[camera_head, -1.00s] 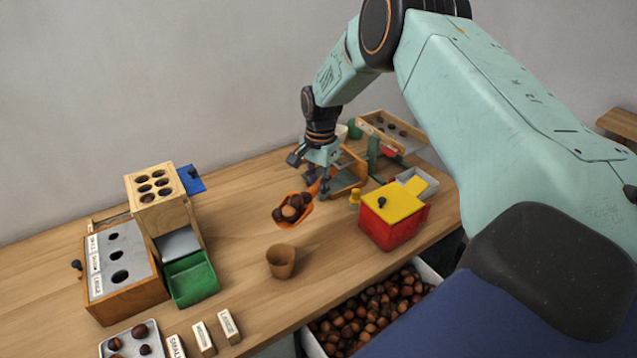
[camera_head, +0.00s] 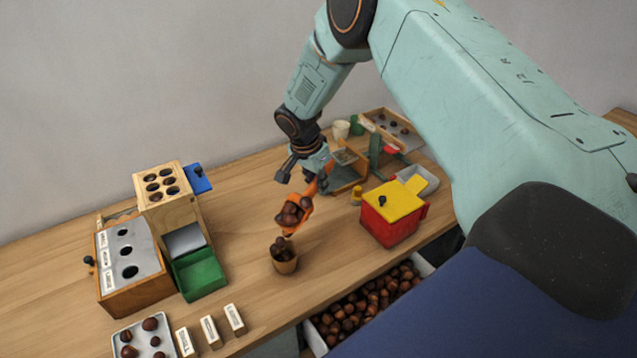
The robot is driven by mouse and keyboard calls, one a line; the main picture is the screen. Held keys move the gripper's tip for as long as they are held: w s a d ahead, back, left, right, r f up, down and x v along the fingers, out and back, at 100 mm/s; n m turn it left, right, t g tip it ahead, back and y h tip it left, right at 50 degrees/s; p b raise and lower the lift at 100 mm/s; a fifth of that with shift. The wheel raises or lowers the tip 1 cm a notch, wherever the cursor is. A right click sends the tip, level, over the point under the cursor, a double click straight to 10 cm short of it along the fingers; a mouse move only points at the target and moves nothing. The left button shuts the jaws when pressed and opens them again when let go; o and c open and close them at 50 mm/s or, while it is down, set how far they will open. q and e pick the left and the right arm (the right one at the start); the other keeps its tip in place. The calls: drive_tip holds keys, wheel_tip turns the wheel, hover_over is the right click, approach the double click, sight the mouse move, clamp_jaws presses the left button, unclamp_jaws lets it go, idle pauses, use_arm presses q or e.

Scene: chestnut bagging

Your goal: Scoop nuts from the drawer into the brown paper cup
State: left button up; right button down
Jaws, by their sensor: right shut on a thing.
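My right gripper (camera_head: 312,172) is shut on an orange scoop (camera_head: 308,222), which holds several brown nuts. The scoop tilts down over the brown paper cup (camera_head: 285,265). The cup stands upright on the table, and dark nuts (camera_head: 281,246) show at its mouth; whether they are inside or still falling I cannot tell. The drawer (camera_head: 313,338), full of nuts (camera_head: 366,302), is open at the table's front edge, partly hidden by my own body. My left gripper is not in view.
A red box with a yellow lid (camera_head: 392,215) stands right of the scoop. A wooden sorter (camera_head: 165,196) with a green bin (camera_head: 199,275) stands at left. White label blocks (camera_head: 210,331) and a nut tray (camera_head: 118,327) lie in front. The table between sorter and cup is clear.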

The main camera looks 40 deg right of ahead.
drive_tip(key=shift+a+r+h, duration=0.25)
drive_tip(key=shift+r+h, duration=0.05)
drive_tip(key=shift+r, duration=0.05)
drive_tip(key=shift+s+a+r+h+b, duration=0.1)
drive_tip(key=shift+a+r+h+b, duration=0.25)
drive_tip(key=shift+b, duration=0.3)
drive_tip(key=shift+s+a+r+t+h+b, duration=0.1)
drive_tip(key=shift+a+r+t+h+b, duration=0.05)
drive_tip(key=shift+r+t+h+b, duration=0.2)
drive_tip(key=shift+f, duration=0.1)
drive_tip(key=shift+d+f+y+p, duration=0.4)
drive_tip(key=shift+d+y+p, duration=0.2)
drive_tip(key=shift+p, duration=0.2)
drive_tip(key=shift+w+d+f+y, duration=0.2)
drive_tip(key=shift+d+f+y, duration=0.15)
drive_tip(key=shift+f, duration=0.3)
drive_tip(key=shift+w+d+f+y, duration=0.1)
drive_tip(key=shift+f+y, duration=0.25)
drive_tip(key=r+g+y+b, duration=0.1)
drive_tip(key=y, duration=0.1)
drive_tip(key=d+r+g+y+b, duration=0.1)
drive_tip(key=y, duration=0.1)
drive_tip(key=shift+w+r, duration=0.1)
drive_tip(key=shift+r, duration=0.05)
